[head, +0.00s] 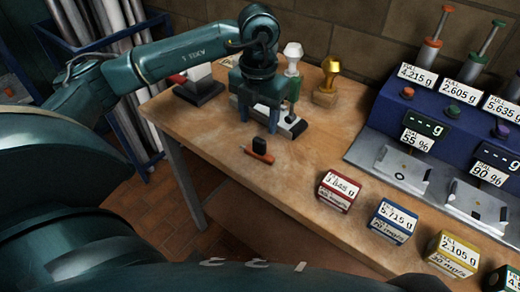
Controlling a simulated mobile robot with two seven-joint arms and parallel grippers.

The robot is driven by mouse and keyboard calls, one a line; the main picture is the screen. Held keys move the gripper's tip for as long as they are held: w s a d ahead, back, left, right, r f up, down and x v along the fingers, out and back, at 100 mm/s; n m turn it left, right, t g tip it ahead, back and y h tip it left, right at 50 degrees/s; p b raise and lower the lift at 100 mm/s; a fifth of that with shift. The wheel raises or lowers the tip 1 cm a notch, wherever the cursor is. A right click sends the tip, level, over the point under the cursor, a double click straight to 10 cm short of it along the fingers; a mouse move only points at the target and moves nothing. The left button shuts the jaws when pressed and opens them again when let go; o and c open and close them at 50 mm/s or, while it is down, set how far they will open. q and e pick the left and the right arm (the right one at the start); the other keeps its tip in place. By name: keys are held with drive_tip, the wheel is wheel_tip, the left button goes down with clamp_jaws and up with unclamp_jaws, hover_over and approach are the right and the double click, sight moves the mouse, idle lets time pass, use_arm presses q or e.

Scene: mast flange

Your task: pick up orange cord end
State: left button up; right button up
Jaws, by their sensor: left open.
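A short orange piece (258,154) lies on the wooden table near its left front part. It is the only loose orange thing I make out on the table top, and I cannot tell for sure that it is the cord end; no cord shows. A small black block (260,143) stands right against its far side. My left gripper (259,126) points down with its fingers apart and nothing seen between them. It appears just behind and above the black block and orange piece, apart from them. My right gripper is not in view.
Behind the gripper is a grey-black device (291,126), with white-topped (293,52) and gold (330,68) stamp-like things beyond. A blue weighing station (398,110) stands right. Red (338,191), blue (392,222) and yellow (452,254) labelled boxes line the front. Table (300,165) is clear between.

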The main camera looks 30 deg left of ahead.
sight(260, 140)
use_arm(q)
drive_tip(key=shift+f, duration=0.8)
drive_tip(key=f, duration=0.2)
drive_tip(key=f+p, duration=0.1)
drive_tip(key=f, duration=0.1)
drive_tip(key=shift+s+d+f, duration=0.1)
drive_tip(key=shift+s+d, duration=0.15)
drive_tip(key=shift+s, duration=0.15)
drive_tip(key=shift+w+f, duration=0.1)
drive_tip(key=shift+f, duration=0.45)
drive_tip(key=shift+c, duration=0.5)
drive_tip(key=c, duration=1)
drive_tip(key=shift+o, duration=0.2)
